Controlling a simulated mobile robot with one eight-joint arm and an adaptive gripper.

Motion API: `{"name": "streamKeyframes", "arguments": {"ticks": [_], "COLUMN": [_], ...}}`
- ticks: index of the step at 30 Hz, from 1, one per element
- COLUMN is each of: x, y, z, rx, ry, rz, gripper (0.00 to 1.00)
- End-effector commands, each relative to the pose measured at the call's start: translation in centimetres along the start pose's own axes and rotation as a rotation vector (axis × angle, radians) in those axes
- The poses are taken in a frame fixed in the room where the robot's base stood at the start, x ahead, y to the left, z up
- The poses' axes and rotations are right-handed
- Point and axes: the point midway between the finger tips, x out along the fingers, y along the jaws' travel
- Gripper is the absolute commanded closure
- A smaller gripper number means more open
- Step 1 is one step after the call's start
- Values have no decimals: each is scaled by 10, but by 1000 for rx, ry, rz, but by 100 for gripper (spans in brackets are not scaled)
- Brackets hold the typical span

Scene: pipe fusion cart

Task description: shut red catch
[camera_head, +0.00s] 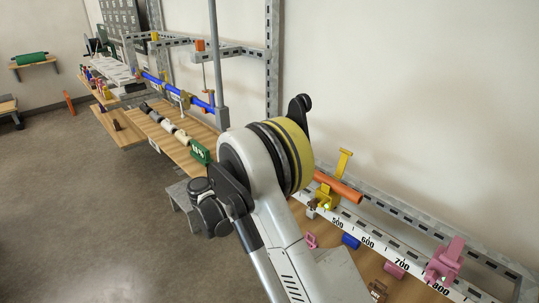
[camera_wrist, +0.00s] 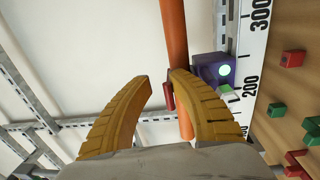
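A small red piece (camera_wrist: 168,97), which looks like the red catch, sits against the orange pipe (camera_wrist: 175,35) just beside the right fingertip. I cannot tell if the fingertip touches it. A dark purple block (camera_wrist: 208,69) with a pale lit spot stands right of the pipe. The right finger hides part of the pipe and block. In the head view my arm hides the gripper and the red catch.
A numbered white scale (camera_head: 368,241) runs along the cart, with a yellow clamp (camera_head: 343,163) and pink clamp (camera_head: 445,262) by it. Loose red (camera_wrist: 292,58) and green blocks (camera_wrist: 277,110) lie on the wooden top. A metal frame (camera_wrist: 40,126) stands left.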

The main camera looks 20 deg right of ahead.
Motion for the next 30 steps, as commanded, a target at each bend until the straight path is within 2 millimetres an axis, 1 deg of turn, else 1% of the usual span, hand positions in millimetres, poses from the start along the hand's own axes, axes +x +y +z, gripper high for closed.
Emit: {"name": "streamKeyframes", "arguments": {"ticks": [9,11,13,17,21,24,27,30], "x": [0,-3,-10,-35,-68,-88,-104,-115], "y": [0,0,0,0,0,0,0,0], "z": [0,0,0,-1,-1,-1,-1,0], "rx": [0,0,0,0,0,0,0,0], "ry": [-1,0,1,4,4,3,2,1], "rz": [-1,-1,-1,-1,-1,-1,-1,-1], "gripper": [68,68,68,68,68,68,68,68]}}
